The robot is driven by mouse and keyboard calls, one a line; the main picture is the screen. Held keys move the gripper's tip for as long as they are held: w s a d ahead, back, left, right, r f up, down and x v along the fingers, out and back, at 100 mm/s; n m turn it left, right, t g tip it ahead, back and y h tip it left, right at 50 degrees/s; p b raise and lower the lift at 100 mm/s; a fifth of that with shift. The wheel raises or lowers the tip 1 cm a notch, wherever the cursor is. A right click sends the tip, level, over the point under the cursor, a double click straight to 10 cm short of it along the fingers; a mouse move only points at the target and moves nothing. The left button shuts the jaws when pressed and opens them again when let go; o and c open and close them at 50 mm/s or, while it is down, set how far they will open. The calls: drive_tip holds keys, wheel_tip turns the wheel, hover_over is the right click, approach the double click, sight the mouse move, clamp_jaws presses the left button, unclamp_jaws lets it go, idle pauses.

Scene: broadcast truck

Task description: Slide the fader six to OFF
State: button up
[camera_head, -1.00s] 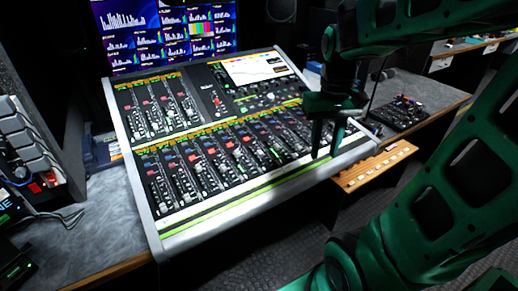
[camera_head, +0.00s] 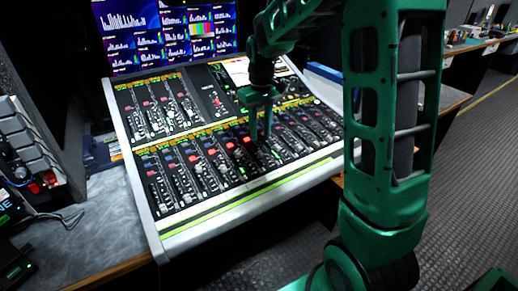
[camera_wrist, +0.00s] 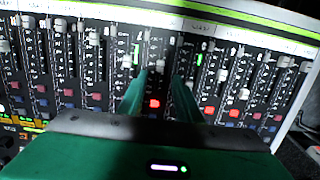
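The mixing console (camera_head: 200,232) fills the middle of the head view, with rows of fader strips on its sloped face. My gripper (camera_head: 261,138) is over the middle of the lower fader row, pointing down. In the wrist view, my gripper's two fingers (camera_wrist: 160,82) stand apart with a gap between them. A fader cap (camera_wrist: 158,64) and a lit red button show in that gap, with no visible grip on the cap. The channel numbers are too small to read, so I cannot tell which strip is fader six. My arm hides some strips at the right in the head view.
Other fader caps stand close on both sides, such as a white one (camera_wrist: 126,61). Screens (camera_head: 165,32) rise behind the console. A rack with cables (camera_head: 30,155) stands at the left. The floor (camera_head: 468,190) at the right is open.

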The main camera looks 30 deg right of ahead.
sight(260, 152)
wheel_tip(260, 152, down, 7)
drive_tip(key=shift+f, duration=0.2)
idle(0.3)
clamp_jaws()
